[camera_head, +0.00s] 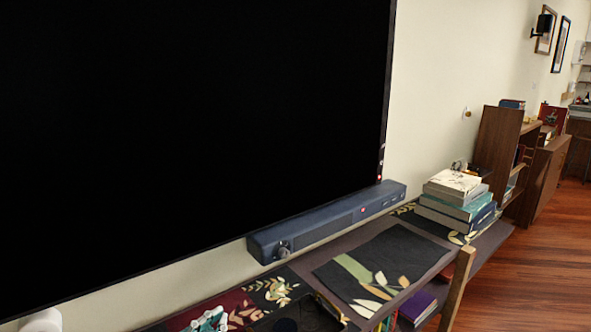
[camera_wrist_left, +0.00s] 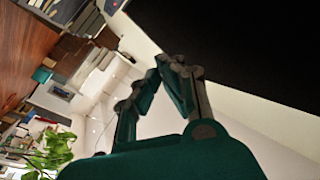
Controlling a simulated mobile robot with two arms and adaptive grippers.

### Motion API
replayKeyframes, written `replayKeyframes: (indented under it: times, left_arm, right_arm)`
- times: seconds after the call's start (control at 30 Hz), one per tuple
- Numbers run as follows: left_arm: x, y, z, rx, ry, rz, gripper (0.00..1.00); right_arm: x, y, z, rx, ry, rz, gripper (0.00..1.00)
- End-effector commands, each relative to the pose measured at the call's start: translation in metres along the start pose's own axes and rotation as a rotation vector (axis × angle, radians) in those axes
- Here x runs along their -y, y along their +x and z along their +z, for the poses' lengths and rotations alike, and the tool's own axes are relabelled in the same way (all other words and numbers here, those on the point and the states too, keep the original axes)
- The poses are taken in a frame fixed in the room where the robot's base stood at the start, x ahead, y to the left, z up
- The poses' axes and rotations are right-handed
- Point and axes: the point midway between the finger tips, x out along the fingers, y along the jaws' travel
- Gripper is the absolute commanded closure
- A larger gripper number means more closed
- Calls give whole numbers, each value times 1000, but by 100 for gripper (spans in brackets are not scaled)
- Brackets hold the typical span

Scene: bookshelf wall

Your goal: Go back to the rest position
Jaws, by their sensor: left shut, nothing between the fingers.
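My left gripper (camera_wrist_left: 163,70) shows in the left wrist view, with a dark teal body and grey finger links. Its fingers are shut with nothing between them. It is in the air, with the black screen (camera_wrist_left: 245,40) behind it to the right. In the head view I cannot clearly make out the left gripper; a small teal and white shape (camera_head: 208,321) is cut off by the bottom edge. My right gripper is not in either view.
A large black screen (camera_head: 190,120) hangs above a blue soundbar (camera_head: 330,222). Below runs a low shelf with patterned mats (camera_head: 385,260) and stacked books (camera_head: 460,200). A wooden post (camera_head: 457,285) stands at its front edge. Clear wood floor (camera_head: 545,270) lies right; a plant (camera_wrist_left: 48,150) shows lower left.

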Motion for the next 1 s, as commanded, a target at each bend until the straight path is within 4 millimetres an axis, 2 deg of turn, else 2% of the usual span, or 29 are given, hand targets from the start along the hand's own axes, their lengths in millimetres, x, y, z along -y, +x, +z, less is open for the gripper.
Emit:
replayKeyframes:
  times: [0.1, 0.17, 0.23, 0.33, 0.5, 0.7, 0.9, 1.0]
  left_arm:
    - [22, -43, 36, 265, -127, -247, 100]
    - [21, -73, 60, 440, -185, -319, 100]
    - [9, -114, 86, 655, -248, -350, 100]
    - [-15, -162, 106, 889, -310, -322, 100]
    - [-53, -218, 116, 1140, -377, -218, 100]
    - [-90, -266, 109, 1332, -433, -76, 100]
    - [-121, -307, 94, 1471, -479, 79, 100]
    - [-130, -305, 119, 1484, -475, 85, 100]
  right_arm:
    - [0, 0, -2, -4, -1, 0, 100]
    - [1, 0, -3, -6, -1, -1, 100]
    - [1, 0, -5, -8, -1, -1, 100]
    - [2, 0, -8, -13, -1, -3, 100]
    - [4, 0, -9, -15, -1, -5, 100]
    - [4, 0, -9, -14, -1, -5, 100]
    - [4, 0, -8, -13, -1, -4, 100]
    - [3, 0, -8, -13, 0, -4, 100]
